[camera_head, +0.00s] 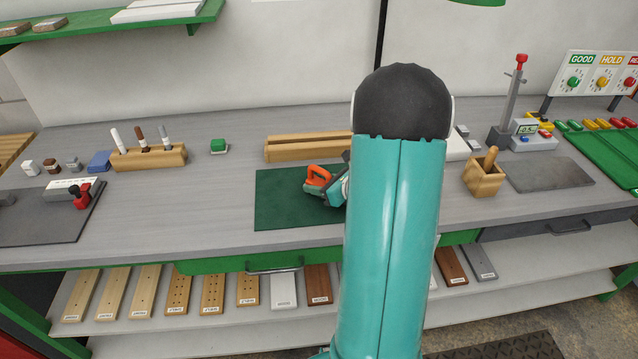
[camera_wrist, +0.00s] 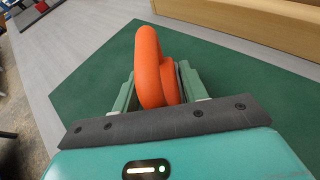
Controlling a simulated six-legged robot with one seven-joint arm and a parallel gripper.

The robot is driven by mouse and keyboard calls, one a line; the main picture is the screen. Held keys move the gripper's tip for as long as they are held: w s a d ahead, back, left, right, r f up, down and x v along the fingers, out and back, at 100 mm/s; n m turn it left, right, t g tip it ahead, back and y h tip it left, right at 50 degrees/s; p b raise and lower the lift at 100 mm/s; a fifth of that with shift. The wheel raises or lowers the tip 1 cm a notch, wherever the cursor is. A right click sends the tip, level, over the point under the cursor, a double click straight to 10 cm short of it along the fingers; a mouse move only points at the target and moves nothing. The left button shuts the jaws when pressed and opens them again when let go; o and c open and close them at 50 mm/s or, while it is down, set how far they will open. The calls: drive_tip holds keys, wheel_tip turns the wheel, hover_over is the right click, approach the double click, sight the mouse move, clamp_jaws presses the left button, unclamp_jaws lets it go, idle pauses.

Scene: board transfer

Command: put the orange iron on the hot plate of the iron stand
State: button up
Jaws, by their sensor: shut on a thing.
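The orange iron (camera_head: 318,177) is over the dark green mat (camera_head: 275,208) in the middle of the bench. Its orange handle (camera_wrist: 148,66) shows between my fingers in the wrist view. My gripper (camera_wrist: 157,92) is shut on the orange iron. In the head view my gripper (camera_head: 335,188) is at the iron's right side, partly hidden by my own arm. I cannot tell whether the iron touches the mat. I cannot make out the iron stand or its hot plate; my arm hides part of the bench.
A long wooden block (camera_head: 308,146) lies behind the mat. A wooden box (camera_head: 484,177) stands to the right.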

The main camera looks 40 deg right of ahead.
drive_tip(key=o, duration=0.8)
drive_tip(key=shift+f, duration=0.15)
drive_tip(key=o, duration=0.4)
